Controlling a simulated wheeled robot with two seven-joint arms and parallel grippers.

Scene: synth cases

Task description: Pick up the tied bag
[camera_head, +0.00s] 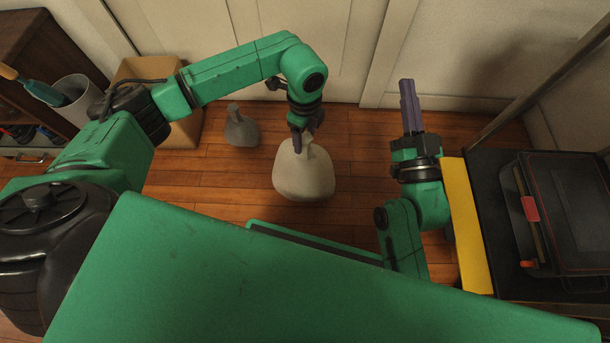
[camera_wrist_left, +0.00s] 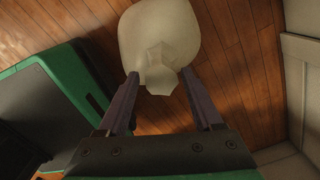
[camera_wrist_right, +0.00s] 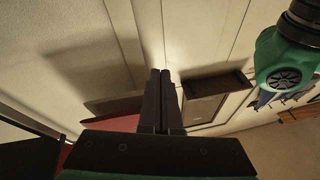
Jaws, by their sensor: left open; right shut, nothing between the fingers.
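A pale, full bag with a tied neck (camera_head: 304,176) stands on the wooden floor in the middle of the head view. In the left wrist view the tied bag (camera_wrist_left: 158,32) lies ahead, its knotted neck between my open fingertips. My left gripper (camera_head: 298,142) is open and points down at the neck from above; I cannot tell whether a finger touches it. My right gripper (camera_head: 408,92) is shut and empty, raised to the right of the bag; its closed fingers also show in the right wrist view (camera_wrist_right: 160,88).
A smaller grey bag-like thing (camera_head: 241,130) stands on the floor left of the bag, beside a cardboard box (camera_head: 182,134). A black case (camera_head: 565,215) lies at right, by a yellow strip (camera_head: 468,225). A wall closes the back.

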